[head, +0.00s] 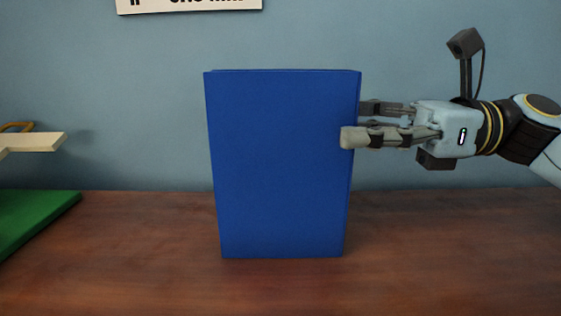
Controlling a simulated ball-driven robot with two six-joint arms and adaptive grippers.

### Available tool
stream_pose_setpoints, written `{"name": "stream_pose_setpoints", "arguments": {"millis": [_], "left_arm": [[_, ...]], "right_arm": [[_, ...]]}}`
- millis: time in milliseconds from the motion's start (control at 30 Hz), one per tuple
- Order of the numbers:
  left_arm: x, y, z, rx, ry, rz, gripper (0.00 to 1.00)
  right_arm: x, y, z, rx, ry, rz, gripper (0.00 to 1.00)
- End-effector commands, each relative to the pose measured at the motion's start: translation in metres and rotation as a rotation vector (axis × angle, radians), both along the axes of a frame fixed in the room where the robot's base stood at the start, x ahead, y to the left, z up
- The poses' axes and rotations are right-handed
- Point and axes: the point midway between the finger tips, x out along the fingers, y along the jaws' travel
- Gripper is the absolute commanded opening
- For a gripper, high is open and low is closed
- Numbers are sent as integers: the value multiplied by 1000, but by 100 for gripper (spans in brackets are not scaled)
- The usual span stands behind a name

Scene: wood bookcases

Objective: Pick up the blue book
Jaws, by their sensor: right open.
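The blue book (277,170) stands upright on the wooden surface in the middle of the head view, its broad cover facing me. My right gripper (352,122) comes in from the right at the book's upper right edge. Its fingers are open. One finger overlaps the front of the cover near that edge, and the other is partly hidden behind the book. I cannot tell whether either finger touches it. My left gripper is not in view.
The brown wooden top (130,260) is clear around the book. A green item (35,220) lies at the left edge, below a pale wooden piece (35,143). A blue wall (130,110) is behind, with a partly visible sign (190,5) at the top.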

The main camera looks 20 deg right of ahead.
Motion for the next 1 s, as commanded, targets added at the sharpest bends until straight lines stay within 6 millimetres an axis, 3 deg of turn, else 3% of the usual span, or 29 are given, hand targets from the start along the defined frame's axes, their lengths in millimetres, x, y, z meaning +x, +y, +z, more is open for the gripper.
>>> {"name": "stream_pose_setpoints", "arguments": {"millis": [333,633,933,1000], "left_arm": [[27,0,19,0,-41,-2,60],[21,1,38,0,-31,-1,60],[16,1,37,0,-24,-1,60],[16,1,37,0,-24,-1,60]], "right_arm": [[5,23,7,5,1,-1,63],[13,55,6,2,1,-1,63],[14,59,4,-2,2,-2,63],[14,58,4,-2,2,-2,56]]}}
